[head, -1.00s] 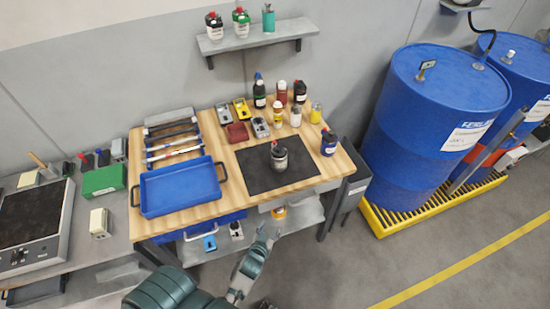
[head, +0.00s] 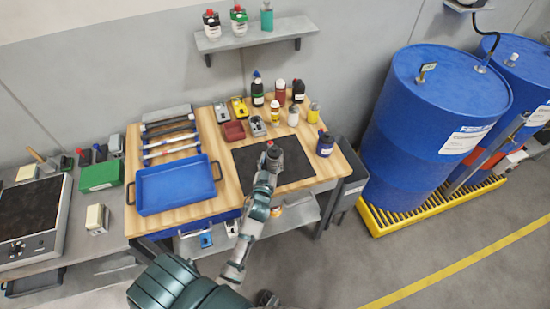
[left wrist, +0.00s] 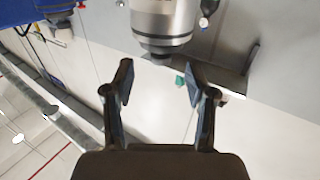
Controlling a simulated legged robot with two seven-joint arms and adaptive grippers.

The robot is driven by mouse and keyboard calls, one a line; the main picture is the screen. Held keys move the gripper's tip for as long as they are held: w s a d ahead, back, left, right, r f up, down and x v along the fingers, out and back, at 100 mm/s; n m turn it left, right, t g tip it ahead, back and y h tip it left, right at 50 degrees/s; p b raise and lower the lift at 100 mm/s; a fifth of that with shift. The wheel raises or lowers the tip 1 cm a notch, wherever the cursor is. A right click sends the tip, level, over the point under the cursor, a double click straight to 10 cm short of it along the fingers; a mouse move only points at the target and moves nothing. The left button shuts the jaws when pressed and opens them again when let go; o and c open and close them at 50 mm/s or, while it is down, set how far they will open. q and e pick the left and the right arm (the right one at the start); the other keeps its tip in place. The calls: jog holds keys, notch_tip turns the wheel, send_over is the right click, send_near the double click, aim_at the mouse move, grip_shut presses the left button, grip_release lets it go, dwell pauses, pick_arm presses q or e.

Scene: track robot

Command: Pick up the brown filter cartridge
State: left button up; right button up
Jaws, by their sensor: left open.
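I cannot tell for sure which thing is the brown filter cartridge. A dark, brownish-grey canister with a small red top (head: 275,158) stands upright on the black mat (head: 297,165) on the bench. My left gripper (head: 266,172) is at its near side and partly hides it. In the left wrist view, a silvery grey canister (left wrist: 163,22) fills the top centre, just beyond the open, empty fingertips of my left gripper (left wrist: 158,80). A dark red block-like thing (head: 233,131) lies left of the mat. My right gripper is not in view.
A blue tray (head: 150,199) sits on the bench's left part. Several bottles stand behind the mat, and a blue bottle (head: 326,144) stands at its right. Blue drums (head: 415,130) stand to the right. A lower shelf (head: 300,213) holds small things.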

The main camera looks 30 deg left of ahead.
aim_at(275, 151)
pick_arm(q)
jog(key=shift+w+r, duration=0.1)
jog(key=shift+w, duration=0.2)
jog(key=x, duration=0.4)
jog(key=shift+w+a, duration=0.45)
jog(key=shift+a, duration=0.1)
jog(key=shift+d, duration=0.4)
grip_shut()
